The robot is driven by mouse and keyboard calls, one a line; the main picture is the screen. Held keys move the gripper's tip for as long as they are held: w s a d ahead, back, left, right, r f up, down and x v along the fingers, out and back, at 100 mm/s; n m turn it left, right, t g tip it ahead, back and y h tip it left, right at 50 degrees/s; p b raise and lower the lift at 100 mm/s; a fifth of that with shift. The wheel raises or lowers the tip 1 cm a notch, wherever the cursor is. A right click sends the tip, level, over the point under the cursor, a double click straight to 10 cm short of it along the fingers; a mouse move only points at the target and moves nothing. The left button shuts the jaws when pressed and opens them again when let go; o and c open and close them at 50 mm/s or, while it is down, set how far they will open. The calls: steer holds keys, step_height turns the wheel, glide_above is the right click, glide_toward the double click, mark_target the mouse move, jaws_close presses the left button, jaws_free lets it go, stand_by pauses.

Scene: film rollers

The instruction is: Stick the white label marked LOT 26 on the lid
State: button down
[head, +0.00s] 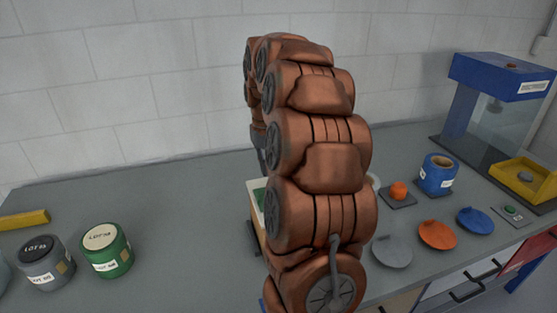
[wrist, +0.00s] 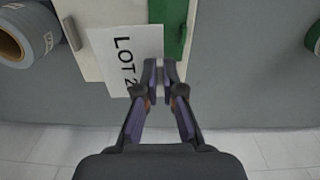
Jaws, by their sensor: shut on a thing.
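My gripper (wrist: 160,75) is shut on the right edge of a white label (wrist: 122,62) in the wrist view. The black lettering reads "LOT 2", and the fingers cover what follows. The label is over a pale board or box (wrist: 100,12) with a green strip (wrist: 173,20); I cannot tell whether it touches it. In the head view my arm hides the gripper and label. Loose lid-like discs in grey (head: 391,251), orange (head: 437,235) and blue (head: 475,221) lie at the right. I cannot tell which lid is meant.
A grey container (head: 45,265) and a green one (head: 106,252), both with lettered tops, stand at the left by a yellow bar (head: 22,219). A blue container (head: 437,176) and a blue-framed machine (head: 490,100) stand at the back right. The left back of the table is clear.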

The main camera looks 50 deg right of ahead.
steer(key=shift+s+d+r+m, duration=0.15)
steer(key=shift+s+d+r, duration=0.05)
steer(key=shift+s+d, duration=0.4)
steer(key=shift+s+d+r+m, duration=0.15)
steer(key=shift+s+d+r, duration=0.05)
steer(key=shift+s+d, duration=0.35)
steer(key=shift+f+b, duration=0.5)
steer(key=shift+f, duration=2.4)
steer(key=shift+d+f+b, duration=0.1)
steer(key=shift+f+b, duration=0.9)
steer(key=shift+f, duration=0.35)
steer(key=shift+f+b, duration=0.25)
steer(key=shift+b, duration=0.4)
steer(key=c, duration=1.2)
jaws_free()
steer(key=shift+c, duration=0.2)
